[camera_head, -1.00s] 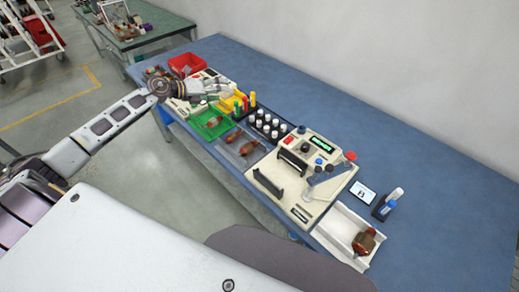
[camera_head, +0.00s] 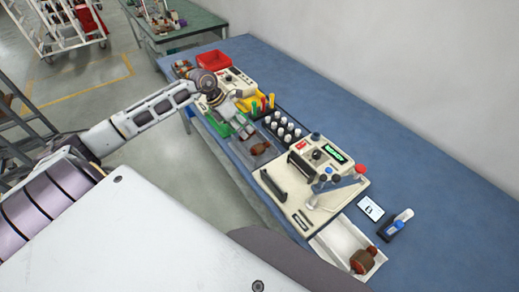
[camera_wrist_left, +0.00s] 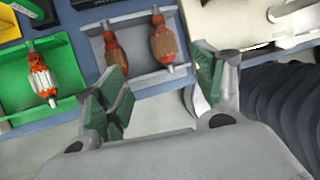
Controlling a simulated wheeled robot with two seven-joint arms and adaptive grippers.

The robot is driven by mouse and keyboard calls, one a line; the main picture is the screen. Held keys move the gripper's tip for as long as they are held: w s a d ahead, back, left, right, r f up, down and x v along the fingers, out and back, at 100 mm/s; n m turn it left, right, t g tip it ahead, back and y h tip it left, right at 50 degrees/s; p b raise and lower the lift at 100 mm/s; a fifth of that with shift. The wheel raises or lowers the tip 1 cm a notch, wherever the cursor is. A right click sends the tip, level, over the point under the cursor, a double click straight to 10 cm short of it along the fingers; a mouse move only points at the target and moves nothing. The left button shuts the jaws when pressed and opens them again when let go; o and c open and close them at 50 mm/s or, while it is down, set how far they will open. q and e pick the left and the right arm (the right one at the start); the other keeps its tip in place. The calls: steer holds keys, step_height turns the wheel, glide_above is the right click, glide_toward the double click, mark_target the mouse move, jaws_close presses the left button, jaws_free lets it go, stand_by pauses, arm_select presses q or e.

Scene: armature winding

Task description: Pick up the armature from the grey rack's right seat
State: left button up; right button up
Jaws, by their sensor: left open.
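The grey rack (camera_wrist_left: 147,82) holds two orange-brown armatures side by side in the left wrist view. The right-seat armature (camera_wrist_left: 163,42) lies in its seat with its shaft pointing toward my gripper; the left-seat armature (camera_wrist_left: 115,52) lies beside it. In the head view the right-seat armature (camera_head: 258,148) shows on the rack (camera_head: 262,160), and my left arm hides the other. My left gripper (camera_wrist_left: 165,92) is open and empty, its green-padded fingers apart on the near side of the rack. It also shows in the head view (camera_head: 246,130). My right gripper is not in view.
A green tray (camera_wrist_left: 72,95) with another armature (camera_wrist_left: 42,75) is left of the rack. A cream machine (camera_head: 290,215) stands to its right, and several white-capped bottles (camera_head: 282,128) behind it. A white tray (camera_head: 335,235) holds an armature (camera_head: 363,260).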

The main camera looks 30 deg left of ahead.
mark_target(260, 148)
arm_select(q)
steer(key=shift+d, duration=0.1)
steer(key=shift+f, duration=0.1)
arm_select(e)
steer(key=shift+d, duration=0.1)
arm_select(q)
steer(key=shift+p+x, duration=0.5)
steer(key=shift+x, duration=3.4)
steer(key=shift+w+d+f, duration=0.15)
steer(key=shift+f, duration=0.05)
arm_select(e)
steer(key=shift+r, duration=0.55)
